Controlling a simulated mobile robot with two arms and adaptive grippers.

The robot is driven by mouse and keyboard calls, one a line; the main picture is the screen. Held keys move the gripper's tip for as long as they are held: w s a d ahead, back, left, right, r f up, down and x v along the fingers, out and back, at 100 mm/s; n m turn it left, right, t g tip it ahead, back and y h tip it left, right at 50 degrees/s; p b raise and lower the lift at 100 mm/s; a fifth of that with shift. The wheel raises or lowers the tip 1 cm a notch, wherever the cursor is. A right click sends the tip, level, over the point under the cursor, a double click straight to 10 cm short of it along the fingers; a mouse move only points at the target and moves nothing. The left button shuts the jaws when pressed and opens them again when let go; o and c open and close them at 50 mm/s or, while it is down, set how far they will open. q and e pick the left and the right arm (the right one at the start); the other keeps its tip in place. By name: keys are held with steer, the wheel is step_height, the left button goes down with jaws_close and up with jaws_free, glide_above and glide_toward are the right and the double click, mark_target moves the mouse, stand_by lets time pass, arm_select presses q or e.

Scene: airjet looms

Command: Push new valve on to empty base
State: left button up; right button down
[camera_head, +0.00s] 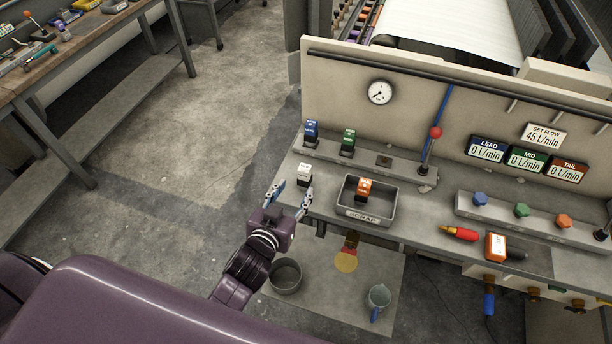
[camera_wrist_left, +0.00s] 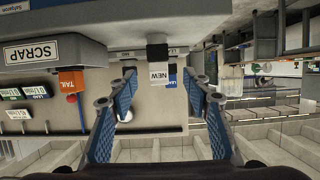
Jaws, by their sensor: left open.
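The new valve, white with a black part, stands on the bench (camera_head: 285,190) near its left end; I see the new valve (camera_head: 304,173) in the head view. In the left wrist view, which is upside down, the new valve (camera_wrist_left: 160,75) shows its "NEW" label between the fingertips. My left gripper (camera_head: 291,194) is open, at the bench's front edge just short of the new valve, apart from it. The empty base (camera_head: 384,161) is a bare dark square on the raised ledge, right of the blue valve (camera_head: 311,130) and green valve (camera_head: 348,140). My right gripper is not in view.
The scrap tray (camera_head: 350,205) holds an orange tail valve (camera_head: 364,190), right of my left gripper. A red-knobbed lever (camera_head: 435,133) stands right of the empty base. A red-and-yellow tool (camera_head: 460,233) and an orange device (camera_head: 496,246) lie farther right. The floor at left is clear.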

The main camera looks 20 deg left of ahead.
mark_target(303, 173)
arm_select(q)
steer(key=shift+w+d+r+t, duration=0.15)
steer(key=shift+w+r+t, duration=0.15)
steer(key=shift+w+r, duration=0.4)
steer(key=shift+w, duration=0.2)
steer(key=shift+p+x, duration=0.3)
steer(key=shift+x, duration=0.5)
steer(key=p+x, duration=0.1)
steer(key=x, duration=0.2)
steer(key=shift+w, duration=0.35)
steer(key=shift+w+f, duration=0.3)
steer(key=shift+w, duration=0.35)
jaws_close()
